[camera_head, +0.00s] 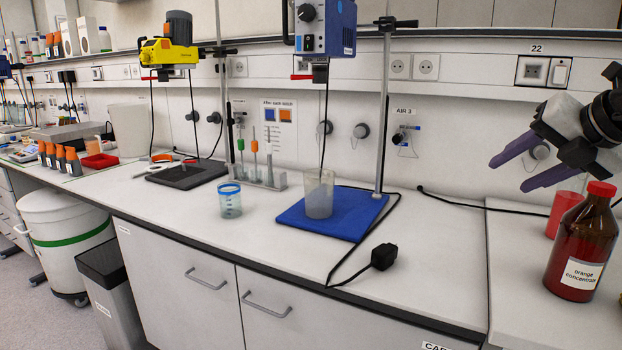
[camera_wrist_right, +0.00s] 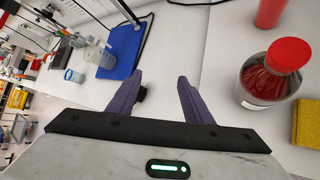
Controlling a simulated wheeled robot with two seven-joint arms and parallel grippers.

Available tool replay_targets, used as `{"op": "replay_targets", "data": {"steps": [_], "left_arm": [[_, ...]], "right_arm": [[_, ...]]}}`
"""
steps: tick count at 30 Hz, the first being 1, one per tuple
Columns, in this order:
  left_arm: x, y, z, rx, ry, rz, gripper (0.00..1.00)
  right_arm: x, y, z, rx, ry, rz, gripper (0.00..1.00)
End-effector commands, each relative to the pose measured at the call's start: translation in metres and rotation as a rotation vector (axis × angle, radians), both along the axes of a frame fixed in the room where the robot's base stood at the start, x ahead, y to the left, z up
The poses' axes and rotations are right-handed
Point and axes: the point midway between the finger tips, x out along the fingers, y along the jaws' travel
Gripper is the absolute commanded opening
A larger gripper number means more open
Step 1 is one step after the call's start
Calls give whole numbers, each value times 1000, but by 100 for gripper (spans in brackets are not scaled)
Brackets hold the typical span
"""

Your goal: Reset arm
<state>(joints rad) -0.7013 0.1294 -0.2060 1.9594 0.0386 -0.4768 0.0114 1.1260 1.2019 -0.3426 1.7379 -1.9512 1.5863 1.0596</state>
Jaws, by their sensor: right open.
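My right gripper (camera_head: 507,172) comes in from the right in the head view, raised above the bench near the wall. Its two purple fingers are apart with nothing between them. It is to the left of and above the dark red bottle (camera_head: 580,247) with a red cap and an orange concentrate label. In the right wrist view the right gripper (camera_wrist_right: 157,88) also shows spread, with the bottle (camera_wrist_right: 268,74) to its right and apart from it. My left gripper is not in view.
A red cup (camera_head: 564,212) stands behind the bottle. A beaker (camera_head: 319,195) stands on a blue mat (camera_head: 361,215) under a blue stirrer (camera_head: 324,30). A blue-rimmed cup (camera_head: 230,203) is left of it. A yellow sponge-like block (camera_wrist_right: 307,122) lies beside the bottle. The bench front is mostly clear.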

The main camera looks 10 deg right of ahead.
Motion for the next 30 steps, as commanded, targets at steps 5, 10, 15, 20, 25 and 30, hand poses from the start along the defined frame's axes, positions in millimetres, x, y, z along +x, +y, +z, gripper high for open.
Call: {"op": "replay_targets", "data": {"steps": [5, 10, 15, 20, 25, 30], "left_arm": [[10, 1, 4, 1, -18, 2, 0], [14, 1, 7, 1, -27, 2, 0], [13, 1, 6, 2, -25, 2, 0], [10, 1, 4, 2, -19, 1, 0], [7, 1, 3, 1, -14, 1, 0], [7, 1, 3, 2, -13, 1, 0]], "right_arm": [[17, 48, -32, 56, 15, 151, 46], [29, 107, -65, 153, 16, 322, 46], [27, 201, -112, 380, 0, 556, 46], [3, 304, -147, 837, -81, 711, 46], [-8, 336, -173, 1354, -193, 529, 46], [-12, 311, -257, 1732, -230, 9, 46]]}}
